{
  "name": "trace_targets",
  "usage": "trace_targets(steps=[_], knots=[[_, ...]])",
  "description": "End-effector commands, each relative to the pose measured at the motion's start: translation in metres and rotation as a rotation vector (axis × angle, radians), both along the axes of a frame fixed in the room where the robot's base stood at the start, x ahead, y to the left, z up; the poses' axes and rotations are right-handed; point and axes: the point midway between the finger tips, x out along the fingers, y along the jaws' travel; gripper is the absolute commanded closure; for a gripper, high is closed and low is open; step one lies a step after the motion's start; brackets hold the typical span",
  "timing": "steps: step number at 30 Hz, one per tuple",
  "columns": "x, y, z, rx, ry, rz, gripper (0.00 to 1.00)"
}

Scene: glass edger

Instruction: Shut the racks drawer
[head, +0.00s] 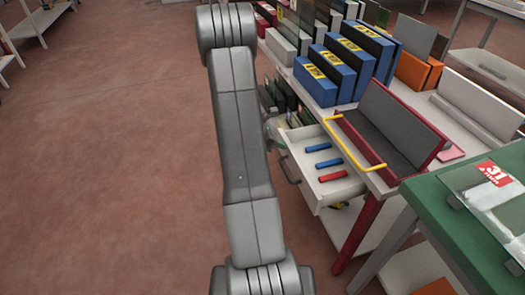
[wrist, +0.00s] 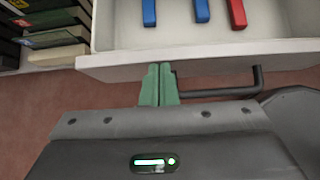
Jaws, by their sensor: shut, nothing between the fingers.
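The racks drawer (head: 343,191) is pulled open below the worktop in the head view, a white drawer holding red and blue bar-shaped pieces (head: 323,163). Its dark bar handle (head: 290,169) is on the front panel. In the wrist view the drawer's front edge (wrist: 215,62) crosses the picture, with the handle (wrist: 258,83) running to the right. My gripper (wrist: 158,72) is shut and empty, its green fingers at the drawer front by the handle's left end. I cannot tell whether they touch the panel. In the head view my arm mostly hides the gripper.
Blue boxes (head: 325,75) and a red-sided rack with a yellow handle (head: 360,150) stand on the worktop above. A green table (head: 450,225) stands close on the right. Dark boxed items (wrist: 45,35) sit left of the drawer. The floor (head: 110,160) at left is clear.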

Motion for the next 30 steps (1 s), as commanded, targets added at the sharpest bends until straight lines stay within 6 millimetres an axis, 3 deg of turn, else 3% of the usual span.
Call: trace_targets(steps=[1,6,15,21,30], knots=[[0.004,-0.016,-0.003,0.000,-0.001,-0.006,1.00],[0.017,-0.056,-0.002,0.001,-0.002,-0.005,1.00],[0.034,-0.106,-0.001,0.000,0.000,-0.003,1.00],[0.039,-0.121,-0.001,0.001,0.001,0.001,1.00],[0.041,-0.125,0.000,0.000,0.000,0.001,1.00]])
